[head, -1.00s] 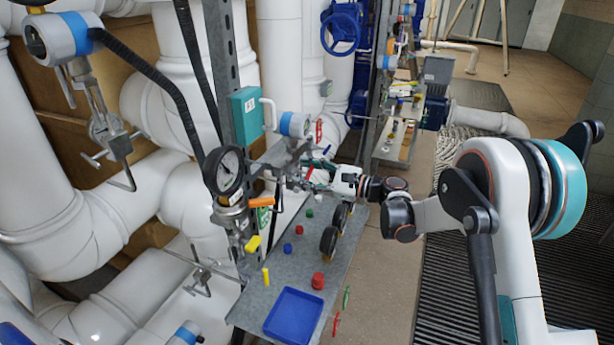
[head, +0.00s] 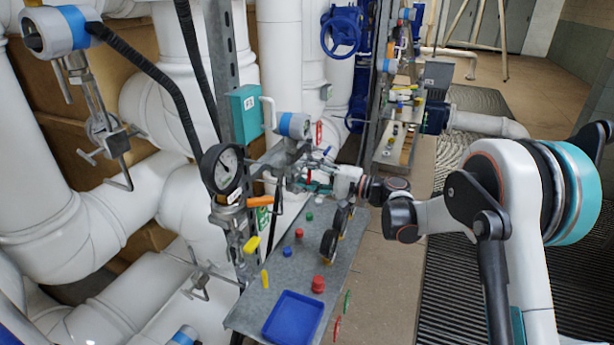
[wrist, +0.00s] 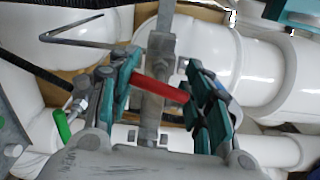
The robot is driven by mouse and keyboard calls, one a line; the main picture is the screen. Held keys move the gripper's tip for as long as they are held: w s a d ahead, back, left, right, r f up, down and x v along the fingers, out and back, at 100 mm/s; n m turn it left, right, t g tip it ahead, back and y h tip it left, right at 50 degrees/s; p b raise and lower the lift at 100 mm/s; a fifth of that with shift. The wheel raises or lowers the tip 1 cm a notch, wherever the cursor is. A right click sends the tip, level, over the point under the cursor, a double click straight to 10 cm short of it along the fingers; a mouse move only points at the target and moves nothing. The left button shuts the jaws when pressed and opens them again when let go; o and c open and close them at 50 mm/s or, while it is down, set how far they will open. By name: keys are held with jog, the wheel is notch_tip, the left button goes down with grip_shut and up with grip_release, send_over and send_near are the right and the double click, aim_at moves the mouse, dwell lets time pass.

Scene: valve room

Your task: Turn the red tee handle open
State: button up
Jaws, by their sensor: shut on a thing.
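The red tee handle (wrist: 160,88) shows in the wrist view as a short red bar, slightly tilted down to the right. It lies across the gap between the two teal finger pads of my gripper (wrist: 164,87), with its ends at the pads. My gripper is shut on it. A grey metal valve stem or bracket runs behind the bar. In the head view my gripper (head: 320,180) is at the pipework beyond the bench, and its fingers hide most of the handle there.
A grey bench (head: 262,293) with a blue tray (head: 294,318) and small coloured knobs stands in front. A green handle (wrist: 61,125) is left in the wrist view. Floor at right is open.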

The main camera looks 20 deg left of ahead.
jog(key=shift+s+f+n, duration=0.1)
jog(key=shift+f+n, duration=0.05)
jog(key=shift+n, duration=0.65)
jog(key=shift+s+f+n, duration=0.1)
jog(key=shift+n, duration=0.7)
jog(key=o, duration=1.1)
jog(key=shift+w, duration=0.1)
jog(key=shift+o, duration=0.2)
jog(key=shift+r, duration=0.1)
jog(key=shift+d, duration=0.55)
jog(key=d, duration=1.1)
jog(key=shift+s, duration=0.4)
